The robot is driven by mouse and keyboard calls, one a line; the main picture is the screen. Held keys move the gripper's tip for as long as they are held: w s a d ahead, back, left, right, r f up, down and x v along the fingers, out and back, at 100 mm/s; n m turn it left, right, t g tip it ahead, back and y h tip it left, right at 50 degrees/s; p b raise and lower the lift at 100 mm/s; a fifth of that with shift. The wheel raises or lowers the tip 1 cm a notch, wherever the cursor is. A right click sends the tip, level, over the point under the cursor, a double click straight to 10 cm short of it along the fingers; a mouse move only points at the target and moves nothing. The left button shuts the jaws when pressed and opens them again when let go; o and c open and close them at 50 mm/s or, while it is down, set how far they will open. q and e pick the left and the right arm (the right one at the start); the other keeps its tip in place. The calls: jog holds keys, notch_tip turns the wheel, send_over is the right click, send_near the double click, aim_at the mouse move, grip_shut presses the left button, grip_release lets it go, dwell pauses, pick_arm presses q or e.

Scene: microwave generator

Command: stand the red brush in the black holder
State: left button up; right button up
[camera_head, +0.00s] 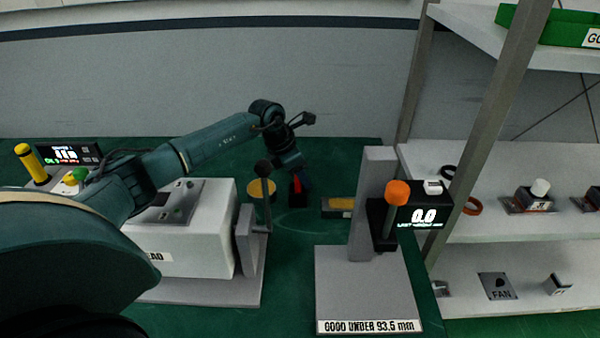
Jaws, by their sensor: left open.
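The red brush (297,184) is a small red upright shape on the green table, just below my left gripper (303,181). The black holder (298,199) is the dark shape at the brush's foot. The brush appears to stand in it, but the lower end is hidden. My left gripper points down and is open, with its dark fingers close around or beside the brush; I cannot tell whether they touch it. My right gripper is not in view.
A white machine (185,245) with a black-knobbed lever (263,170) stands left of the holder. A yellow round pad (262,188) and a yellow-topped block (340,204) flank it. A grey gauge stand (365,290) and a shelf rack (500,160) are on the right.

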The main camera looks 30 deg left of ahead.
pick_arm(q)
jog(key=shift+r, duration=0.15)
jog(key=shift+a+r, duration=0.15)
jog(key=shift+r, duration=0.15)
jog(key=b+v, duration=0.2)
jog(key=v, duration=0.9)
jog(key=shift+r, duration=0.2)
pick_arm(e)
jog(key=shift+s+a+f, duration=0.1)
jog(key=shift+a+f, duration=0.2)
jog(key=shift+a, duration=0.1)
pick_arm(q)
jog(key=shift+s, duration=0.15)
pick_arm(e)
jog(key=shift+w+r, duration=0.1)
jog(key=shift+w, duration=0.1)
